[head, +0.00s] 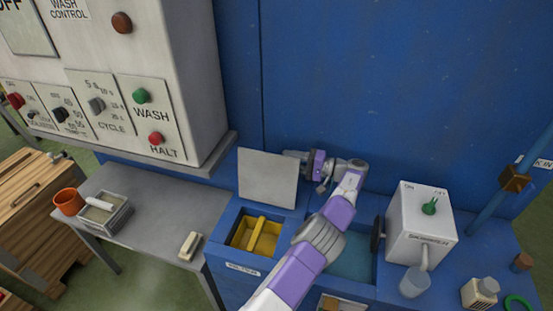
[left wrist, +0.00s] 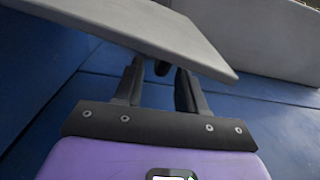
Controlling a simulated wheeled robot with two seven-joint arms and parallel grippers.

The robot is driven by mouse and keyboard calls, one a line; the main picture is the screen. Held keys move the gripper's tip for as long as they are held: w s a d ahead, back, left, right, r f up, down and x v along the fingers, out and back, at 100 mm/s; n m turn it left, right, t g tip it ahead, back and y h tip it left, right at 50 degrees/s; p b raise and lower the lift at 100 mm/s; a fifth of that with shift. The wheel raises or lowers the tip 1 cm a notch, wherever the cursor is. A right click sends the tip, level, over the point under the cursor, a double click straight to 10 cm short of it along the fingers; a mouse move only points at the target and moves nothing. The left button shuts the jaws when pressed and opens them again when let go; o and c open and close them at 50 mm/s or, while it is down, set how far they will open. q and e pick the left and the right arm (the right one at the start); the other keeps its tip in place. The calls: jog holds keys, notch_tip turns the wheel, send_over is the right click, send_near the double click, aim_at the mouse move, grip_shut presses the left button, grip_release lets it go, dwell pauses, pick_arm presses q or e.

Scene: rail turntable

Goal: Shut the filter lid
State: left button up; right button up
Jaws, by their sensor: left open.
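The filter lid (head: 267,178) is a flat grey plate standing open and tilted up at the back of a blue box opening (head: 236,219). A yellow filter part (head: 262,238) shows inside the opening. My left gripper (head: 294,155) is at the lid's upper right edge, partly behind it, with the arm reaching around from the right. In the left wrist view, the open fingers (left wrist: 160,85) point under the grey lid plate (left wrist: 150,25), which hides their tips. I cannot tell whether they touch it. My right gripper is not in view.
A white switch box (head: 420,225) with a green knob stands to the right. A grey control cabinet (head: 150,90) is at upper left. A side table (head: 150,215) holds a tray (head: 104,213), an orange cup (head: 68,201) and a brush-like block (head: 190,245). A blue wall (head: 400,80) rises behind.

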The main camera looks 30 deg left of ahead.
aim_at(277, 158)
pick_arm(q)
jog(key=shift+b+x, duration=0.45)
jog(key=shift+x, duration=1.95)
jog(key=shift+c, duration=0.3)
grip_shut()
